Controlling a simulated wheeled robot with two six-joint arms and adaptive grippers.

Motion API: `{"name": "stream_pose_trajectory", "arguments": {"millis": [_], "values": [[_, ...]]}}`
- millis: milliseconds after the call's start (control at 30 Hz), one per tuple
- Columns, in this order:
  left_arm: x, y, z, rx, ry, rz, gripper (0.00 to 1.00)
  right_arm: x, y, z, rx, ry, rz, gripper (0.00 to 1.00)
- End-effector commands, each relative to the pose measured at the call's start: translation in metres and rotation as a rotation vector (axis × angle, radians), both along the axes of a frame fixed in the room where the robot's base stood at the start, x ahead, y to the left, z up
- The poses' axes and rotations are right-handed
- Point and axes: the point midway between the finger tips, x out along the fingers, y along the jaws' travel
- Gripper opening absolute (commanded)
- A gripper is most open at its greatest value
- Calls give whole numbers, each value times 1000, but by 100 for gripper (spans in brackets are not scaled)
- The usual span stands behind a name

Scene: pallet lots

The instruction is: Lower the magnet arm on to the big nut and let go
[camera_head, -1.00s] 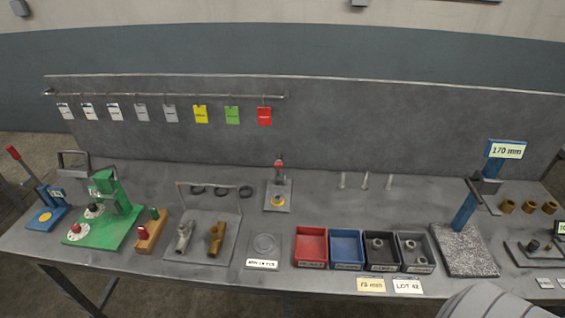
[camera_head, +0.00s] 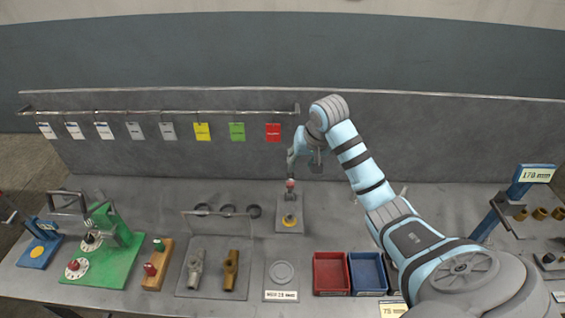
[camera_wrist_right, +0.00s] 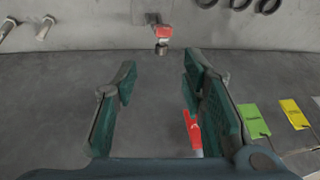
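A small stand with a red-topped upright part (camera_head: 290,184) stands at the middle of the bench in the head view; I take it for the magnet arm. A yellow round piece (camera_head: 289,221) lies on its grey base plate; I cannot tell if it is the big nut. My right gripper (camera_head: 304,163) is just above and behind the red top, apart from it. In the right wrist view the gripper (camera_wrist_right: 158,88) is open and empty, with the red top (camera_wrist_right: 163,30) beyond its fingertips. My left gripper is not in view.
Coloured tags (camera_head: 202,131) hang from a rail on the back panel behind the gripper. A red bin (camera_head: 331,255) and a blue bin (camera_head: 367,255) stand at the front, right of the stand. Dark rings (camera_head: 228,211) are left of it. My right arm hides part of the bench.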

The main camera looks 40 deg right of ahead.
Motion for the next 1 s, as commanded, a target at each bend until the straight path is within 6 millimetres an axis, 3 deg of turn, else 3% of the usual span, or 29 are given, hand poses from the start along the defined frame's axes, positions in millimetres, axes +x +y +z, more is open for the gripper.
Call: {"name": "stream_pose_trajectory", "arguments": {"millis": [33,133,600,733,1000], "values": [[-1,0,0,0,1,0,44,5,-7,13,14,-10,-28,38],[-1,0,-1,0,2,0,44,9,-12,15,33,-14,-52,38],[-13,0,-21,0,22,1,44,52,-25,-95,30,-15,-61,38],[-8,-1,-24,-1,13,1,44,59,-26,-107,29,-16,-60,38],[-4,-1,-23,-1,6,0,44,62,-25,-110,27,-18,-57,38]]}}
